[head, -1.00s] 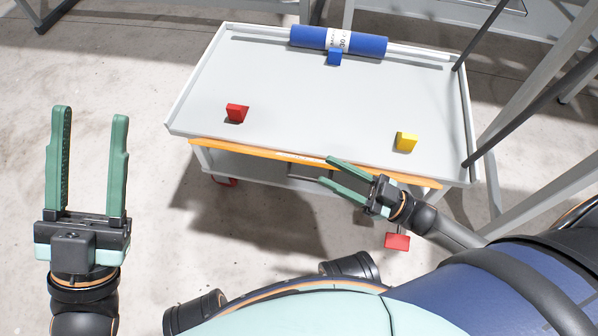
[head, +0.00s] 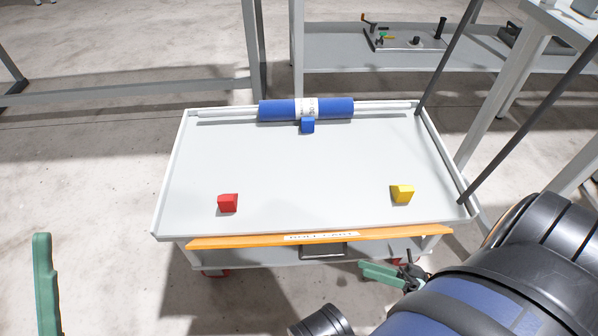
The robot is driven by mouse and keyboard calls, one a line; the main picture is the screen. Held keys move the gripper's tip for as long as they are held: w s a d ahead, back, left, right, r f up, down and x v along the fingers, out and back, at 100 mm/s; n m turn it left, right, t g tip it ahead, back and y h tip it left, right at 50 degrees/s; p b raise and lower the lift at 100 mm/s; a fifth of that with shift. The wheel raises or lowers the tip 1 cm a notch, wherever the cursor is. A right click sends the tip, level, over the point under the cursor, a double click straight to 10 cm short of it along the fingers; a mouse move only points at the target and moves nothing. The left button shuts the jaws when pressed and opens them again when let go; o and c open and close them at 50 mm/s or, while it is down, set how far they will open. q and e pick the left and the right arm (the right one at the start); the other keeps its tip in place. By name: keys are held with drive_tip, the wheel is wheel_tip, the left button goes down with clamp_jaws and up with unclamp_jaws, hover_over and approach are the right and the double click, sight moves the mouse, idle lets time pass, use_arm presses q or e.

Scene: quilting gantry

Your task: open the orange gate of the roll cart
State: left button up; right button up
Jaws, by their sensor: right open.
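The roll cart (head: 270,165) stands in front of me with a pale grey top. Its orange gate (head: 250,240) runs along the near edge, with a white label at its middle. The gate lies close along that edge. My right gripper (head: 372,272) is open and empty, below the right half of the gate and pointing left. A gap shows between it and the gate in the picture; its depth is unclear. My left gripper (head: 46,285) shows only one green finger at the lower left, standing alone, well away from the cart; its rest is outside the picture.
On the cart top are a blue roll (head: 275,109), a blue block (head: 308,125), a red block (head: 228,203) and a yellow block (head: 402,194). A dark handle-like bar (head: 323,251) shows under the gate. Grey gantry posts stand at the right. Floor left of the cart is clear.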

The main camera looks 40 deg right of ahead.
sight(320, 256)
drive_tip(key=x, duration=1.2)
drive_tip(key=shift+w+a, duration=0.25)
drive_tip(key=shift+a, duration=0.05)
drive_tip(key=shift+c, duration=0.3)
drive_tip(key=c, duration=0.6)
clamp_jaws()
drive_tip(key=shift+s, duration=0.1)
